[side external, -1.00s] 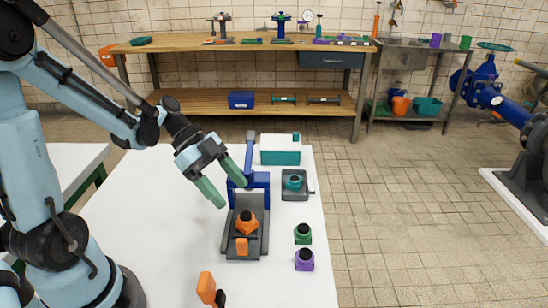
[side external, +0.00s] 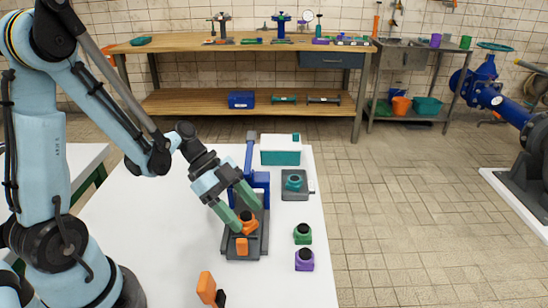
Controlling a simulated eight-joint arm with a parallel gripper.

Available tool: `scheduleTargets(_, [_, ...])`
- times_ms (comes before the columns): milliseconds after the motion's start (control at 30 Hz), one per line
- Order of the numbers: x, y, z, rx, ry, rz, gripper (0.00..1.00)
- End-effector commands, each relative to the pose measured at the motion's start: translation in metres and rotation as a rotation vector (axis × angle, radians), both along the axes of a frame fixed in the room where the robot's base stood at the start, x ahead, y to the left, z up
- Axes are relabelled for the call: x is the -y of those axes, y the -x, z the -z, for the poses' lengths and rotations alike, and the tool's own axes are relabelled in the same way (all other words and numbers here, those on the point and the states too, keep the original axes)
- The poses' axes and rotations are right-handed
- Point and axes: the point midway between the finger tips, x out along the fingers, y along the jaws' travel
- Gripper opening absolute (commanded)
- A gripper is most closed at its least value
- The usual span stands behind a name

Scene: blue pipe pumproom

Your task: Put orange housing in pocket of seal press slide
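The orange housing (side external: 249,226), with a dark round top, is at the seal press slide (side external: 232,252), below the blue press (side external: 261,180). I cannot tell whether it sits fully down in the pocket, as my fingers cover part of it and the pocket is hidden. My gripper (side external: 247,219) points down at the housing, with one green finger at its left and the other behind it on the right. The fingers are spread about as wide as before, so the gripper looks open around the housing. An orange block (side external: 241,246) is at the slide's front end.
To the right are a grey fixture with a teal part (side external: 294,182), a green housing (side external: 303,233) and a purple housing (side external: 304,259). A white and teal box (side external: 280,150) stands behind. An orange and black object (side external: 207,288) is in front. The table's left is clear.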

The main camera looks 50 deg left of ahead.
Motion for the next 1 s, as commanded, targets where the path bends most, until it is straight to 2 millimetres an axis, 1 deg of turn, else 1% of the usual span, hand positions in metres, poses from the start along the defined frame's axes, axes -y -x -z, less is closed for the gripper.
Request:
scheduleTargets(33, [0.0, 0.0, 0.0, 0.0, 0.0, 0.0, 0.56])
scheduleTargets(67, [0.0, 0.0, 0.0, 0.0, 0.0, 0.0, 0.51])
scheduleTargets(300, [0.0, 0.0, 0.0, 0.0, 0.0, 0.0, 0.14])
scheduleTargets(400, [0.0, 0.0, 0.0, 0.0, 0.0, 0.0, 0.0])
scheduleTargets(767, [0.0, 0.0, -0.003, 0.0, 0.0, 0.0, 0.0])
scheduleTargets(867, [0.0, 0.0, -0.007, 0.0, 0.0, 0.0, 0.0])
scheduleTargets(1000, [0.0, 0.0, -0.019, 0.0, 0.0, 0.0, 0.0])
